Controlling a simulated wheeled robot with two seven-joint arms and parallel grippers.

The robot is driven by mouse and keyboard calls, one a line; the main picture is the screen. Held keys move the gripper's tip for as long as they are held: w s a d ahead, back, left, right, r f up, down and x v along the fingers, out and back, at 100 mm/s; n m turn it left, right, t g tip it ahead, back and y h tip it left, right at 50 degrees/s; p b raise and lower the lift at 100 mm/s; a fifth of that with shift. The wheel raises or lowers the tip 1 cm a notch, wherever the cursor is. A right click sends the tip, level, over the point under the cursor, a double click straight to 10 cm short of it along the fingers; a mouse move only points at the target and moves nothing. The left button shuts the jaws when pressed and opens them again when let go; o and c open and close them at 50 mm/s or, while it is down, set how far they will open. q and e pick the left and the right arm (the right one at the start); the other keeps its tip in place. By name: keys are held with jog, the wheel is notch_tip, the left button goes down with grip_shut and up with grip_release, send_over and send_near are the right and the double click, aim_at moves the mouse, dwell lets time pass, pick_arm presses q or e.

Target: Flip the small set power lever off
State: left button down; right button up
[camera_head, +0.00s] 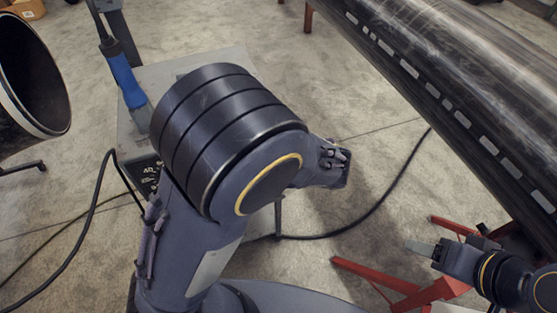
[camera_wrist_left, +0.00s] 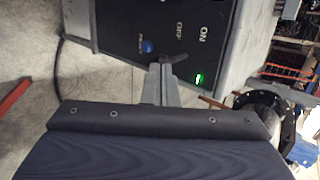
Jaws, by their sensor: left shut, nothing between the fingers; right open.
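The small set is a grey box (camera_head: 185,72) in the head view, largely hidden behind my left arm. Its dark control panel (camera_wrist_left: 120,25) fills the top of the left wrist view, with OFF and ON lettering, a blue knob (camera_wrist_left: 147,46) and a lit green lamp (camera_wrist_left: 199,79). A dark lever (camera_wrist_left: 174,54) stands out by the lettering. My left gripper (camera_wrist_left: 161,72) is shut and empty, its tips right at the lever; whether they touch it is unclear. The left fingers are hidden in the head view. My right gripper (camera_head: 420,247) is open and empty at lower right.
A large dark pipe (camera_head: 450,90) crosses the upper right, above red stands (camera_head: 380,280). Another pipe end (camera_head: 35,75) is at the left. A blue-handled tool (camera_head: 126,82) is by the box. Black cables lie on the concrete floor.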

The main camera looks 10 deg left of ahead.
pick_arm(q)
jog(key=f+t+y+b, duration=0.1)
jog(key=b, duration=0.2)
jog(key=f+t+y+b, duration=0.1)
jog(key=f+b, duration=0.1)
jog(key=b, duration=0.2)
jog(key=f+t+y+b, duration=0.1)
jog(key=f+b, duration=0.1)
jog(key=b, duration=0.1)
jog(key=shift+s+d+n+t+b, duration=0.15)
jog(key=shift+s+n+t+b, duration=0.15)
jog(key=shift+t+b, duration=0.1)
jog(key=shift+r, duration=0.1)
jog(key=shift+r+p, duration=0.6)
jog(key=shift+r, duration=0.1)
jog(key=shift+d, duration=0.1)
